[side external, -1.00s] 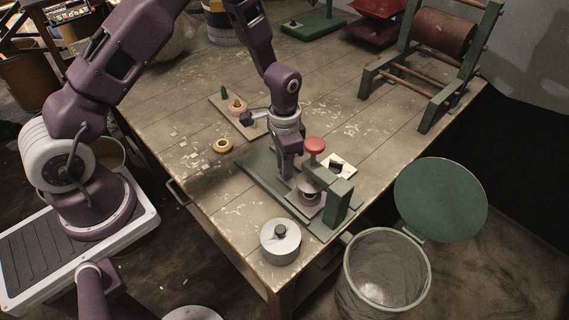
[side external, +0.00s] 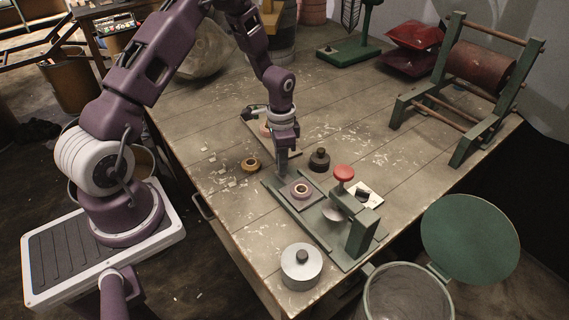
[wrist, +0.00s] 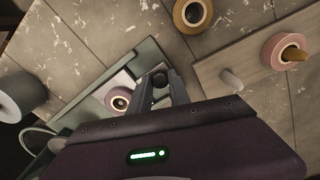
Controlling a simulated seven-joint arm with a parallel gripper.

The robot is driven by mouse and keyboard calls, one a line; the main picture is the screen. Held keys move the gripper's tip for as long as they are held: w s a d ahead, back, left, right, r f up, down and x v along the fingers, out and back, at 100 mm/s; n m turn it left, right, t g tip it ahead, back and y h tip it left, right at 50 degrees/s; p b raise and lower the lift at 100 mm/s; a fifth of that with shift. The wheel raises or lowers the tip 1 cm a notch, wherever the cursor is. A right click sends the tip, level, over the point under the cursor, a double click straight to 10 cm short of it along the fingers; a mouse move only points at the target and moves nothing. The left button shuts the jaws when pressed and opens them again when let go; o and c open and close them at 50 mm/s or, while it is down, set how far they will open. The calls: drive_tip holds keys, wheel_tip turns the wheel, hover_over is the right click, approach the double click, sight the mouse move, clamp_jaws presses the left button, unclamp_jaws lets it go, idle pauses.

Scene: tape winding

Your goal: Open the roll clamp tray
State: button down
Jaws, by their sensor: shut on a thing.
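The roll clamp (side external: 362,228) is a green frame with a red knob (side external: 343,173) on a long green base. Its tray (side external: 313,202), a flat square plate, lies on the base, clear of the round press plate (side external: 334,212) and to its left. A small pale roll with a dark core (side external: 301,190) sits on the tray; it also shows in the wrist view (wrist: 118,101). My gripper (side external: 282,174) is low at the tray's far-left edge, with its fingers (wrist: 160,82) shut on a small dark knob, the tray's handle. The fingers partly hide the handle.
A yellow-brown roll (side external: 251,164) lies left of the clamp. A dark knobbed weight (side external: 319,160) stands behind it. A silver lidded pot (side external: 301,268) stands at the table's front corner. A pegboard with a pink roll (wrist: 283,51) lies close to my gripper. A roller stand (side external: 480,75) is at right.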

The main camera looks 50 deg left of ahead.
drive_tip(key=c, duration=1.2)
unclamp_jaws()
wheel_tip(320, 180, up, 7)
drive_tip(key=shift+r, duration=0.1)
drive_tip(key=s+d+r+n+t+y, duration=0.1)
drive_tip(key=s+d+r, duration=0.2)
drive_tip(key=r, duration=0.5)
drive_tip(key=s+d+r+n+t, duration=0.1)
drive_tip(key=s+d+r, duration=0.2)
drive_tip(key=r, duration=0.5)
drive_tip(key=s+d+r+n+t, duration=0.1)
drive_tip(key=s+d+r, duration=0.2)
drive_tip(key=s, duration=0.5)
drive_tip(key=s+d+r+n+t+h, duration=0.1)
drive_tip(key=s+d+r+t, duration=0.1)
drive_tip(key=s, duration=0.7)
wheel_tip(320, 180, up, 3)
drive_tip(key=shift+s+d+f+n+t, duration=0.2)
drive_tip(key=shift+d+n+t, duration=0.1)
drive_tip(key=shift+d, duration=0.15)
